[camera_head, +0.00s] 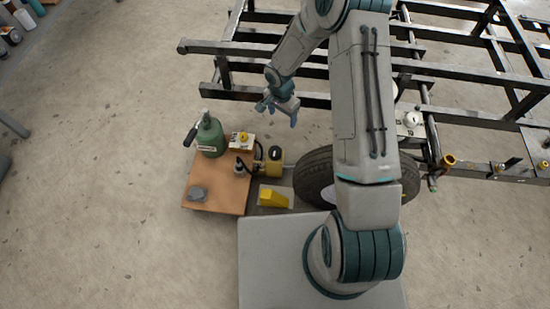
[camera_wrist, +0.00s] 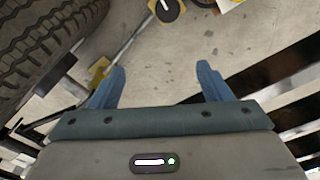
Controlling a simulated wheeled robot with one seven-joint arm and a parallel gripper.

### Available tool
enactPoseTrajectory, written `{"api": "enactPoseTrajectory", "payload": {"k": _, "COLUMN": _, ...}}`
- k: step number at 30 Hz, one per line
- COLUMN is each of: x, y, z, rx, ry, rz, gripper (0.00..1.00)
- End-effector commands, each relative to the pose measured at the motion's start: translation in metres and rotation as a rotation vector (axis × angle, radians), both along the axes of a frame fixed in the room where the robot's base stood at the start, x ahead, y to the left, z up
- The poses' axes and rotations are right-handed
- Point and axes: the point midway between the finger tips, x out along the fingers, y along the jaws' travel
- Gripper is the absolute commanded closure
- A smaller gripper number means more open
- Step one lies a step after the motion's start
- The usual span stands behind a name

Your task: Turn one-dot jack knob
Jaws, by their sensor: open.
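My gripper (camera_head: 278,112) is open and empty in the head view, above the floor beyond the wooden board. Its two blue fingers (camera_wrist: 161,78) are spread in the wrist view with bare floor between them. In the head view a yellow unit (camera_head: 274,167) with a black round knob (camera_head: 275,153) stands at the board's right edge. A yellow knob (camera_head: 243,137) sits on a white-topped box (camera_head: 240,148) on the board. In the wrist view a black round knob (camera_wrist: 168,9) with a pale mark is cut by the top edge, ahead of the fingers. I cannot make out any dot marks.
The wooden board (camera_head: 222,203) also holds a green bottle (camera_head: 209,137) and a grey round piece (camera_head: 198,193). A yellow wedge (camera_head: 272,197) and a tyre (camera_head: 314,180) are to the right. A dark metal frame (camera_head: 270,92) runs behind. Floor is clear at left.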

Motion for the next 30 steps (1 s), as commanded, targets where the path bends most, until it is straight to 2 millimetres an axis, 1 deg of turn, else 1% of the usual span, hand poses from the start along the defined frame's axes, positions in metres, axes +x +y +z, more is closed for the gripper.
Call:
{"api": "enactPoseTrajectory", "payload": {"k": 1, "x": -0.001, "y": 0.006, "z": -0.036, "rx": 0.015, "ry": 0.010, "rz": -0.023, "gripper": 0.28}}
{"api": "enactPoseTrajectory", "payload": {"k": 3, "x": -0.001, "y": 0.013, "z": -0.062, "rx": 0.031, "ry": 0.019, "rz": -0.057, "gripper": 0.28}}
{"api": "enactPoseTrajectory", "payload": {"k": 6, "x": -0.002, "y": 0.020, "z": -0.087, "rx": 0.049, "ry": 0.026, "rz": -0.092, "gripper": 0.28}}
{"api": "enactPoseTrajectory", "payload": {"k": 14, "x": -0.004, "y": 0.024, "z": -0.117, "rx": 0.060, "ry": 0.033, "rz": -0.117, "gripper": 0.28}}
{"api": "enactPoseTrajectory", "payload": {"k": 17, "x": -0.004, "y": 0.024, "z": -0.135, "rx": 0.060, "ry": 0.033, "rz": -0.116, "gripper": 0.28}}
{"api": "enactPoseTrajectory", "payload": {"k": 24, "x": -0.004, "y": 0.024, "z": -0.187, "rx": 0.061, "ry": 0.032, "rz": -0.116, "gripper": 0.28}}
{"api": "enactPoseTrajectory", "payload": {"k": 27, "x": -0.004, "y": 0.024, "z": -0.206, "rx": 0.061, "ry": 0.032, "rz": -0.116, "gripper": 0.28}}
{"api": "enactPoseTrajectory", "payload": {"k": 30, "x": -0.004, "y": 0.024, "z": -0.221, "rx": 0.061, "ry": 0.032, "rz": -0.116, "gripper": 0.28}}
